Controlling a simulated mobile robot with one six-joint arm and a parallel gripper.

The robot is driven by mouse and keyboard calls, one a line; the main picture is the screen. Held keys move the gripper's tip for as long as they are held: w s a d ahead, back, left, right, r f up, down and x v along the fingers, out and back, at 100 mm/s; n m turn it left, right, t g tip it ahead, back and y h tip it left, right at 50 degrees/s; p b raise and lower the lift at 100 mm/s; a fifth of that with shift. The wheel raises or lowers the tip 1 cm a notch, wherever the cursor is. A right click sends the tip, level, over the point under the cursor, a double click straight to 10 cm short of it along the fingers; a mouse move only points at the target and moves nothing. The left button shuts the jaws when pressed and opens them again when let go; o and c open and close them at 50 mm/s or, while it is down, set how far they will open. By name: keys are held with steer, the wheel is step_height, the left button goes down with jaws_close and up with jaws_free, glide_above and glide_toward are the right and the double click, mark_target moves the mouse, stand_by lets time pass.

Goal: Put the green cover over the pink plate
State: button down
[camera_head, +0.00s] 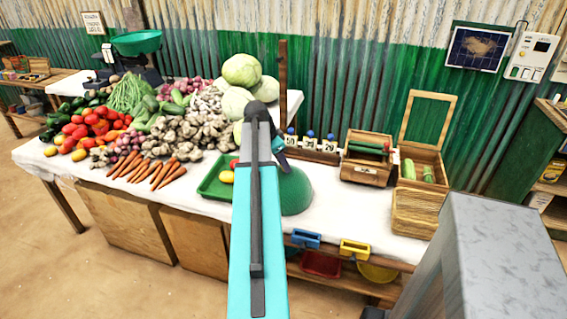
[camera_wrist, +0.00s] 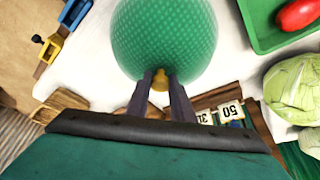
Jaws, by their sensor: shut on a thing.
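The green cover (camera_wrist: 164,35) is a dome with a yellow knob (camera_wrist: 161,78) in the wrist view. My gripper (camera_wrist: 161,76) is shut on this knob, with one dark finger on each side. In the head view the green cover (camera_head: 297,192) shows to the right of my arm, over the front part of the white-clothed table. My arm hides its left part and most of the gripper. I cannot tell whether its rim touches the cloth. The pink plate is not visible in either view.
A green tray (camera_head: 210,188) with vegetables lies left of the cover. Number cards (camera_head: 309,144), a wooden box (camera_head: 366,172) and an open crate (camera_head: 423,157) stand behind and to the right. Vegetable heaps fill the table's left. Bare cloth (camera_head: 345,208) lies right of the cover.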

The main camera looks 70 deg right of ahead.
stand_by(0.4)
steer(key=c, duration=0.9)
jaws_free()
steer(key=shift+r, duration=0.15)
steer(key=shift+r+p, duration=2.15)
steer(key=shift+r, duration=1.2)
